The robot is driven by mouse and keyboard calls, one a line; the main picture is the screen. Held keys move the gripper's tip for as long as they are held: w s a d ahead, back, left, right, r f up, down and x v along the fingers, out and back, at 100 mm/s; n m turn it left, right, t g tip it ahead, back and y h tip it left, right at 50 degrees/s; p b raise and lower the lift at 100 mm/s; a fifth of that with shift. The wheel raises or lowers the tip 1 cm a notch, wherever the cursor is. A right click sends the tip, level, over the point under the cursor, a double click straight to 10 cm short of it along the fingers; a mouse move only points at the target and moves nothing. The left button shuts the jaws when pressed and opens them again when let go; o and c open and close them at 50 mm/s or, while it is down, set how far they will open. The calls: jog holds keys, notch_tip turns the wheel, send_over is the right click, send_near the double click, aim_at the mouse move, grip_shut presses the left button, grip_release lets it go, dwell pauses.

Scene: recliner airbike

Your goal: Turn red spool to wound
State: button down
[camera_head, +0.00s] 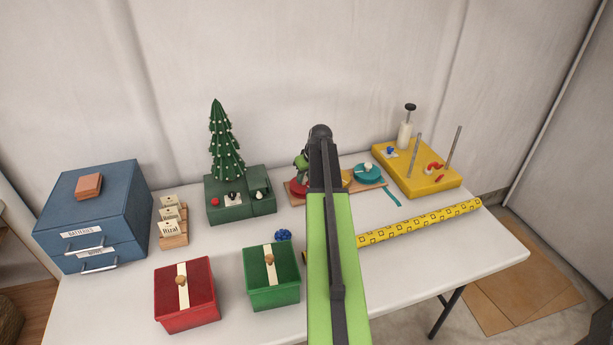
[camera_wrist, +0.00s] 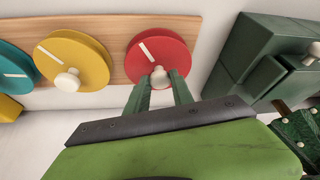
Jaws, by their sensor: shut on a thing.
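The red spool (camera_wrist: 158,57) is a round disc with a white line mark and a cream knob (camera_wrist: 159,78), mounted on a wooden board (camera_wrist: 112,30). In the head view the red spool (camera_head: 299,188) shows partly, left of my arm. My gripper (camera_wrist: 160,88) has its two green fingers on either side of the red spool's knob, shut on it. The yellow spool (camera_wrist: 72,58) and the teal spool (camera_wrist: 12,68) sit on the same board. In the head view my arm hides much of the board.
A green box with a small tree (camera_head: 225,150) stands left of the board. A yellow pegged base (camera_head: 425,183) stands to the right. A yellow patterned roll (camera_head: 420,222), a red box (camera_head: 187,300) and a green box (camera_head: 275,283) lie nearer the front.

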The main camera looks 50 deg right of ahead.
jog(key=shift+n, duration=0.6)
jog(key=c, duration=1.1)
grip_release()
jog(key=d+p+v, duration=0.1)
jog(key=p+v, duration=1.5)
jog(key=v, duration=0.1)
jog(key=shift+s+a, duration=0.25)
